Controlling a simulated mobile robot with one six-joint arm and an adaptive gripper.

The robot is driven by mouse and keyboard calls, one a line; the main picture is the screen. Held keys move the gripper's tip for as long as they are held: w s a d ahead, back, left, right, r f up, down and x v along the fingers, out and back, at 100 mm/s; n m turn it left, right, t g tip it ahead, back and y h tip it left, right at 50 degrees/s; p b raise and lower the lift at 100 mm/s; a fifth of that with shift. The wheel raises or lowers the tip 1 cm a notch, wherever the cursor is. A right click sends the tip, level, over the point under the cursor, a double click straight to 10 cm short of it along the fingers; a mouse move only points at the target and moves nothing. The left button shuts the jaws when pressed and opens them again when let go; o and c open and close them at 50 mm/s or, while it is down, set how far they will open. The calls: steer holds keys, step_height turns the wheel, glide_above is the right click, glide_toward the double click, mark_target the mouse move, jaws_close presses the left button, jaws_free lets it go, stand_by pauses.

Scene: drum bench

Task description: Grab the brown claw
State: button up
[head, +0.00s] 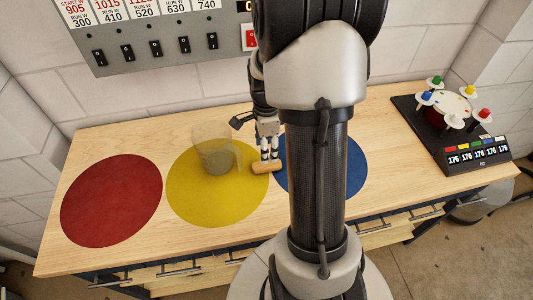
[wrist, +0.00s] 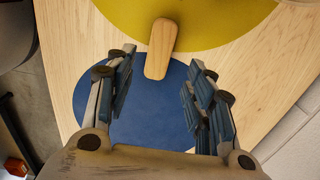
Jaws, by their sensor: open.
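A light brown wooden piece (head: 264,167) with rounded ends lies between the yellow and blue discs. It also shows in the wrist view (wrist: 160,48), top centre. It is the only brown loose thing I see on the bench; I cannot make out a claw shape on it. My gripper (head: 268,156) points down just above or beside it in the head view. In the wrist view my gripper (wrist: 160,62) is open, and the near end of the wooden piece shows between its fingertips, apart from both.
A clear jug (head: 214,150) stands on the yellow disc (head: 200,205), left of my gripper. A red disc (head: 110,200) lies at left and a blue disc (head: 350,178) behind my arm. A black board with coloured knobs (head: 450,130) stands at right. A switch panel (head: 160,35) is on the wall.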

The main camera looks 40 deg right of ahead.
steer(key=s+a+r+n+t, duration=0.1)
steer(key=s+a+r+n, duration=0.2)
steer(key=a+r+n, duration=0.5)
steer(key=s+a+r+n+t, duration=0.2)
steer(key=s+a+r+n, duration=0.1)
steer(key=a+r+n, duration=0.5)
step_height(320, 180, up, 3)
steer(key=shift+a+f+h+p, duration=0.15)
steer(key=shift+a+h+p, duration=0.2)
steer(key=shift+a, duration=0.35)
steer(key=s+a+n, duration=0.1)
steer(key=s+n, duration=0.1)
steer(key=s+a+r+n+t, duration=0.1)
steer(key=s+a+n, duration=0.1)
steer(key=n, duration=0.1)
steer(key=s+a+n, duration=0.1)
steer(key=s+n, duration=0.1)
steer(key=shift+a+r+n+t, duration=0.3)
steer(key=shift+a+r+n, duration=0.05)
steer(key=shift+a+n, duration=0.05)
steer(key=shift+s+a+n, duration=0.1)
steer(key=shift+s+n, duration=0.1)
steer(key=shift+n, duration=0.1)
steer(key=shift+c, duration=0.3)
steer(key=shift+c, duration=0.4)
